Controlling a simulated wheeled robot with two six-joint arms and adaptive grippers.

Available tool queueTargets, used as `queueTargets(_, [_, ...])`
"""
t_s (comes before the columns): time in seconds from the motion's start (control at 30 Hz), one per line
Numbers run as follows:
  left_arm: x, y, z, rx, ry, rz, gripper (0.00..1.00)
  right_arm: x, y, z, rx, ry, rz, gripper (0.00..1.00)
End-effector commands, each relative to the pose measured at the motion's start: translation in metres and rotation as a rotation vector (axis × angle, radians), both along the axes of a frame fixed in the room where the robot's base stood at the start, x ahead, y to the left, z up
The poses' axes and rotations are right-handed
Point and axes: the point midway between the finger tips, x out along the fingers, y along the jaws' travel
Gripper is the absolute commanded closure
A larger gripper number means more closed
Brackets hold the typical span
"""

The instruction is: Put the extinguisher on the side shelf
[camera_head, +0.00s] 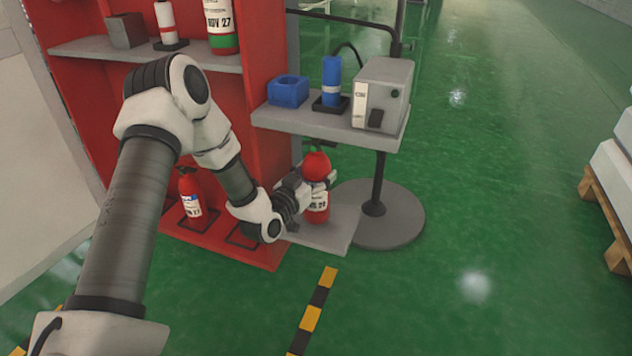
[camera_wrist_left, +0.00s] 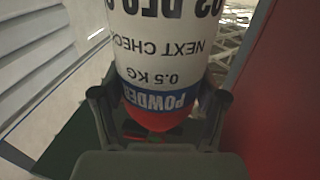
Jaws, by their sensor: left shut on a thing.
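A small red extinguisher (camera_head: 317,201) with a white label is upright in my left gripper (camera_head: 318,181), just above or on the lower grey side shelf (camera_head: 330,236). Whether its base touches that shelf, I cannot tell. In the left wrist view the white label of the extinguisher (camera_wrist_left: 170,50) fills the space between the two fingers of my left gripper (camera_wrist_left: 158,100). The label reads upside down there. The fingers are closed around the body. My right gripper is not in view.
An upper side shelf (camera_head: 275,118) overhangs, holding a blue block (camera_head: 288,91), a blue cylinder (camera_head: 332,80) and a grey box (camera_head: 382,92). A red cabinet (camera_head: 264,35) stands left with another extinguisher (camera_head: 190,194). A round-based stand (camera_head: 400,220) is close right. Green floor is open farther right.

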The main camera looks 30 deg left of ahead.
Motion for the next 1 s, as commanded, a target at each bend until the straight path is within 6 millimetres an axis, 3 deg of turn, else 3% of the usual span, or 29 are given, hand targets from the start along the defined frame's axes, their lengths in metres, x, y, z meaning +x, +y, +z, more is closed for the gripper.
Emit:
queueTargets(0.07, [0.000,0.000,-0.010,0.001,-0.005,0.000,0.97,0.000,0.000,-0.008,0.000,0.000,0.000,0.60])
queueTargets(0.4, [0.000,0.000,-0.011,0.001,-0.005,0.000,0.97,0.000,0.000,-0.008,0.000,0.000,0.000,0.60])
queueTargets(0.43, [0.000,0.000,-0.013,0.001,0.000,0.000,0.21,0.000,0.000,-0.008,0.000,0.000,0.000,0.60])
queueTargets(0.5, [0.000,0.000,-0.012,0.001,-0.001,0.000,0.03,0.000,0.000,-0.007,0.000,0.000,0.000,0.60])
queueTargets(0.87, [-0.001,0.000,-0.009,0.000,-0.001,0.000,0.03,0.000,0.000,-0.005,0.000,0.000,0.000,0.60])
queueTargets(1.0, [-0.020,0.000,-0.008,-0.002,0.002,0.001,0.03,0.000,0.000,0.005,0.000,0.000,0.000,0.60])
